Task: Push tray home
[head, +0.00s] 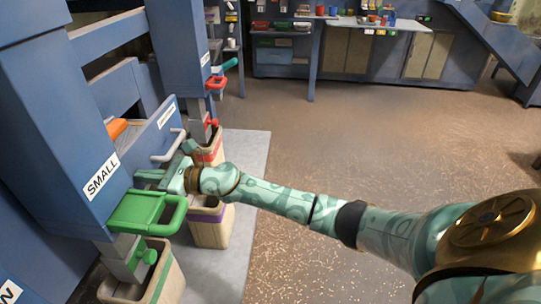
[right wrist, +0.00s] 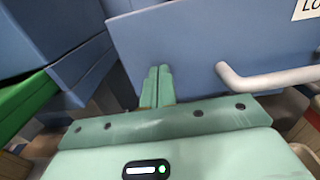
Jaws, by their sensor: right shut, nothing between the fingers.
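The blue tray (head: 150,143) sits between two blue posts, with a pale bar handle (head: 168,147) on its front and a small white label. In the right wrist view the tray's flat blue front (right wrist: 190,50) fills the top, with the handle (right wrist: 265,78) to the right of the fingers. My right gripper (head: 150,178) is shut and empty. Its fingertips (right wrist: 158,72) point at the lower left part of the tray front, left of the handle; whether they touch it I cannot tell. My left gripper is not in view.
A green handle (head: 150,212) sticks out below the "SMALL" post (head: 75,130), close to my right gripper. A red handle (head: 216,84) is on the farther post. Bins (head: 210,228) stand below on a grey mat. The brown floor (head: 330,125) to the right is open.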

